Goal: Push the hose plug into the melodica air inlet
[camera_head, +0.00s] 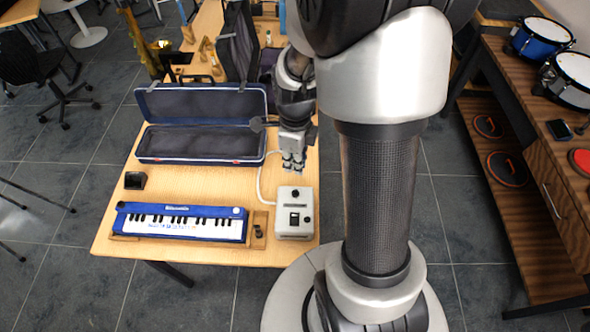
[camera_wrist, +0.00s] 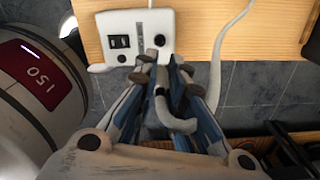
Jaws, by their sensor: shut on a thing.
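The blue melodica (camera_head: 180,222) with white and black keys lies along the front of the wooden table in the head view. Its air inlet is too small to make out. My gripper (camera_head: 292,163) is above the table, behind the white box and to the right of the melodica. In the wrist view my gripper (camera_wrist: 163,62) is shut on the hose plug, which is mostly hidden between the fingers. A pale curved piece of hose (camera_wrist: 176,119) shows between them. The pale hose (camera_head: 261,186) hangs in a curve beside the box and also shows in the wrist view (camera_wrist: 218,60).
A white box (camera_head: 294,222) with dark knobs stands right of the melodica. A small wooden block with dark parts (camera_head: 258,231) sits between them. An open blue case (camera_head: 200,160) lies behind, and a small black object (camera_head: 135,180) at the left. Bare tabletop lies between case and melodica.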

